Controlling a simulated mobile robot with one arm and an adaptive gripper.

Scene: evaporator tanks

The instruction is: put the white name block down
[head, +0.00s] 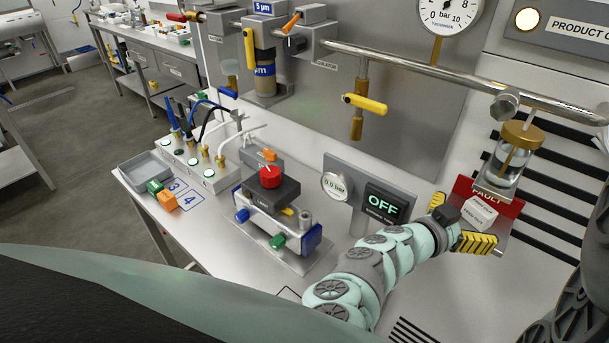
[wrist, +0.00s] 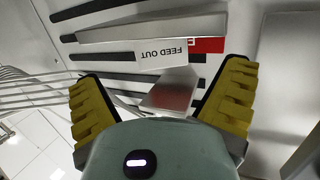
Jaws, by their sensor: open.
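The white name block (head: 478,213) rests on the grey plate with a red FAULT header (head: 508,208), at the right in the head view. In the wrist view, the name block (wrist: 168,56) shows the words FEED OUT upside down. My gripper (head: 459,222) is open beside it, its yellow ribbed fingers spread. In the wrist view, my gripper (wrist: 162,85) has one finger at each side, with clear gaps. The block lies ahead between them, and neither finger appears to touch it. Part of the FAULT lettering is hidden by the block in the wrist view.
A glass vessel with a brass cap (head: 522,137) hangs just above the block, close to it. Black slots (head: 545,190) line the wall behind. An OFF display (head: 383,205) and a valve unit with a red knob (head: 270,178) stand left of my arm.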

